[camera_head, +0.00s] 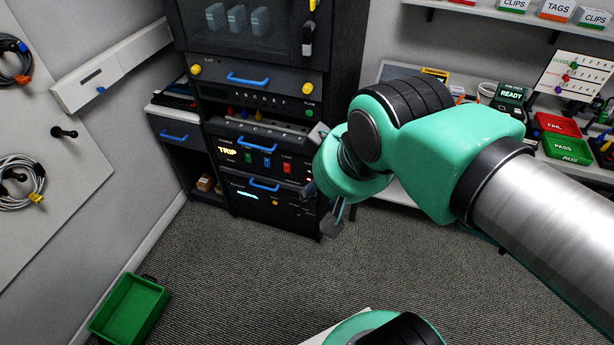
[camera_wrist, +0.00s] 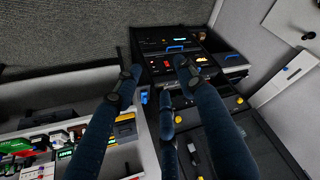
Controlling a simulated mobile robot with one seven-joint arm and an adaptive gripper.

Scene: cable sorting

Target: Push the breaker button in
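The dark equipment rack (camera_head: 268,128) stands at the back centre in the head view. Its middle panel shows a lit orange TRIP display (camera_head: 227,150), with green, blue and red controls (camera_head: 287,167) to its right. I cannot tell which control is the breaker button; part of the panel's right side is hidden by my arm. My gripper (camera_head: 325,205) is in front of the rack's lower right side, apart from the panel as far as I can see. In the wrist view its dark fingers (camera_wrist: 158,68) are spread with nothing between them, and the rack's lit panels (camera_wrist: 180,41) show beyond.
Blue drawer handles (camera_head: 248,80) stick out from the rack. A bench with a red FAIL tray (camera_head: 558,124) and green PASS tray (camera_head: 568,148) is at right. A green bin (camera_head: 130,308) stands on the floor at left. The carpet (camera_head: 230,270) before the rack is clear.

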